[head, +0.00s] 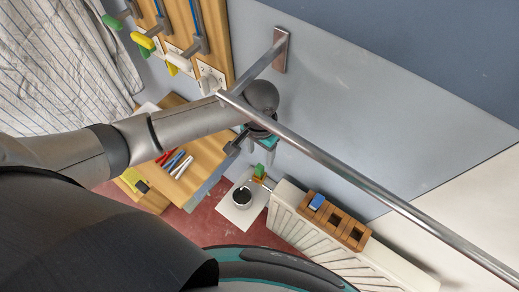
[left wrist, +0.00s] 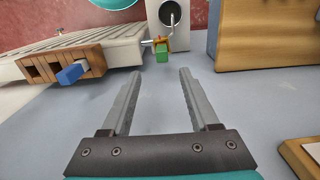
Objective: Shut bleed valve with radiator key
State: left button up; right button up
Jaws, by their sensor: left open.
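My left gripper (head: 252,150) is open and empty, hanging in front of the wall above the radiator's valve end; its two spread fingers also show in the left wrist view (left wrist: 158,75). A small brass fitting (left wrist: 160,42) with a green block (left wrist: 161,54) sits at the end of the white radiator (left wrist: 100,38). The green block (head: 259,170) also shows in the head view, below the gripper. In the left wrist view it lies beyond the fingertips, between their lines, apart from them. A blue-handled piece (left wrist: 71,74) sits in the wooden slotted rack (left wrist: 40,70) on the radiator. I cannot tell which piece is the key.
A metal rail (head: 360,178) crosses in front of the wall, close to my left arm. A white stand with a dark round opening (head: 240,212) is beside the valve. A wooden cabinet (head: 205,155) with pens and hanging tools (head: 146,40) are at left.

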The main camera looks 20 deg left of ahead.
aim_at(260, 167)
pick_arm(q)
notch_tip(260, 167, down, 12)
jog(key=b, duration=0.2)
jog(key=shift+a+b, duration=0.15)
jog(key=shift+b, duration=0.25)
grip_shut()
dwell(0.4)
jog(key=shift+m, duration=0.9)
grip_release()
